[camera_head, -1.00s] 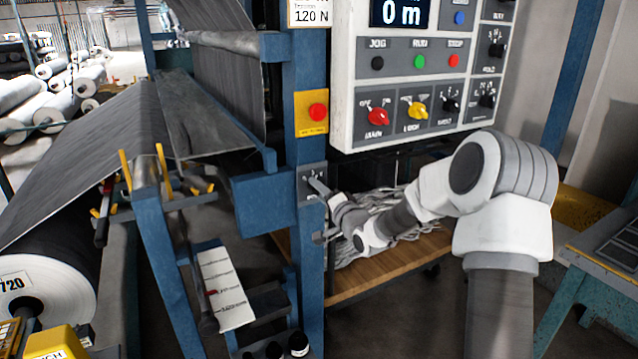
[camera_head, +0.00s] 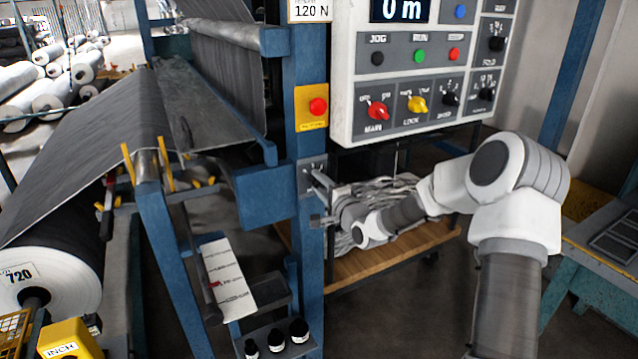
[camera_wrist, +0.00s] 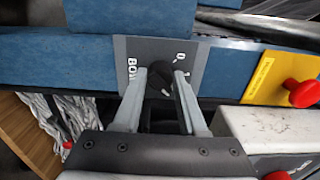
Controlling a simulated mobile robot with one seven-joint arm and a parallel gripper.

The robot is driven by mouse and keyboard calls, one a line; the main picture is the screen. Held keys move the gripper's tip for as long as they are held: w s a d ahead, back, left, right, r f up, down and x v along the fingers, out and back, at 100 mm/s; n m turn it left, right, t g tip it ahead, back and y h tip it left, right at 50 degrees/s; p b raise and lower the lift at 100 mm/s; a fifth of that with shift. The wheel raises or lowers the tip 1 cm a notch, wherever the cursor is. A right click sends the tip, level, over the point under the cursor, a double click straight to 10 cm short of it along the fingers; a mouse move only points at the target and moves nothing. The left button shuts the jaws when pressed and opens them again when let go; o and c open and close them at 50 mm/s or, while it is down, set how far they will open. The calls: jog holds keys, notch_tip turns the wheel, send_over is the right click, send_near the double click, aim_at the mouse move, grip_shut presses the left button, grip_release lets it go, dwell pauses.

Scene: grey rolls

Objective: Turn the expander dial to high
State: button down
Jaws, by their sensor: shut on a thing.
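The expander dial (camera_wrist: 161,80) is a small dark knob on a grey plate (camera_wrist: 133,50) marked "BOW" in the wrist view. A small white mark shows on it; I cannot read its setting. My gripper (camera_wrist: 163,86) is shut on the dial, one finger on each side. In the head view the plate (camera_head: 306,166) sits on the blue post below a yellow panel. My gripper (camera_head: 317,197) reaches it from the right, and the dial is hard to make out there.
The yellow panel with a red button (camera_head: 318,106) is just above the plate. A white control box (camera_head: 344,100) with several knobs hangs above my arm. A wooden trolley (camera_head: 375,266) with grey strips is below.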

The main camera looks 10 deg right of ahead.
jog(key=shift+c, duration=2.3)
grip_release()
jog(key=p+v, duration=0.1)
jog(key=v, duration=1.6)
jog(key=shift+s+p, duration=0.2)
jog(key=shift+p, duration=0.1)
jog(key=shift+r, duration=0.1)
